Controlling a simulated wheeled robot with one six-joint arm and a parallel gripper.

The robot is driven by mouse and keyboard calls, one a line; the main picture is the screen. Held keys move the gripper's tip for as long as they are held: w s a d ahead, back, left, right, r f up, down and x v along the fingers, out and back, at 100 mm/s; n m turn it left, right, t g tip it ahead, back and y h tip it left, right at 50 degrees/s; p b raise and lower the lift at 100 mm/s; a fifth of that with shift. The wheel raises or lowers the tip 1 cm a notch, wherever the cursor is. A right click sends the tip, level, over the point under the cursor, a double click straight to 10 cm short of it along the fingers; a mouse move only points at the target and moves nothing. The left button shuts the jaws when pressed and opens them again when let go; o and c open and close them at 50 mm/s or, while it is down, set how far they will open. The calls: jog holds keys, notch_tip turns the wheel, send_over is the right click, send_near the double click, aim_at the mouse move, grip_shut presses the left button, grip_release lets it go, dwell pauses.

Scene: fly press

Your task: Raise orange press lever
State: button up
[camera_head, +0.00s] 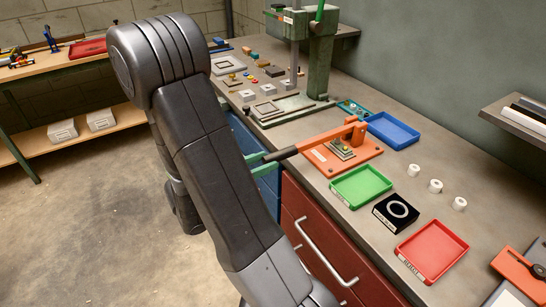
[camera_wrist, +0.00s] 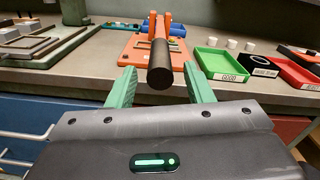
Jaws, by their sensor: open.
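The orange press (camera_head: 312,162) sits on the workbench near its front edge. Its orange lever (camera_head: 329,136) slopes slightly down from the rear post toward the bench front and ends in a black handle (camera_head: 282,154) that overhangs the edge. In the wrist view, the black handle (camera_wrist: 160,72) points end-on at the camera, with the orange lever arm (camera_wrist: 152,24) behind it. My gripper (camera_wrist: 158,68) is open, with one green finger on each side of the handle and visible gaps between. In the head view, my gripper (camera_head: 262,161) is at the handle's end, partly hidden by my arm.
A green tray (camera_head: 361,186), a black block with a white ring (camera_head: 396,212) and a red tray (camera_head: 432,250) stand right of the press. A blue tray (camera_head: 392,131) is behind it. A tall green press (camera_head: 321,60) stands farther back. Red drawers (camera_head: 322,245) lie below.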

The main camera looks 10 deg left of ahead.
aim_at(273, 158)
jog(key=shift+x, duration=1.75)
grip_shut()
